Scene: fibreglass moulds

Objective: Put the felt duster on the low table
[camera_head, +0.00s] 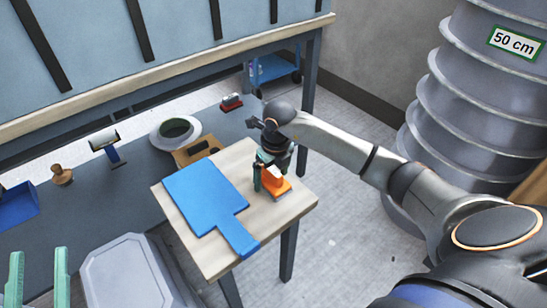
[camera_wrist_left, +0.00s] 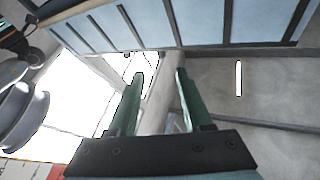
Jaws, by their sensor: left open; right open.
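The orange block with a grey underside, which looks like the felt duster (camera_head: 278,187), is at the right part of the low wooden table (camera_head: 211,255). It appears to rest on the top. My right gripper (camera_head: 268,176) is open and points down at the duster, with a green finger beside it; the wrist hides part of it. My left gripper (camera_head: 38,278) is open and empty at the lower left, fingers pointing up. Its two green fingers also show apart in the left wrist view (camera_wrist_left: 160,78), with nothing between them.
A blue paddle-shaped sheet (camera_head: 205,195) covers much of the table's left side. On the grey surface behind are a red and dark brush-like item (camera_head: 231,102), a white ring-shaped piece (camera_head: 163,135) and a wooden knob (camera_head: 62,175). A large ribbed grey column (camera_head: 480,90) stands at right.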

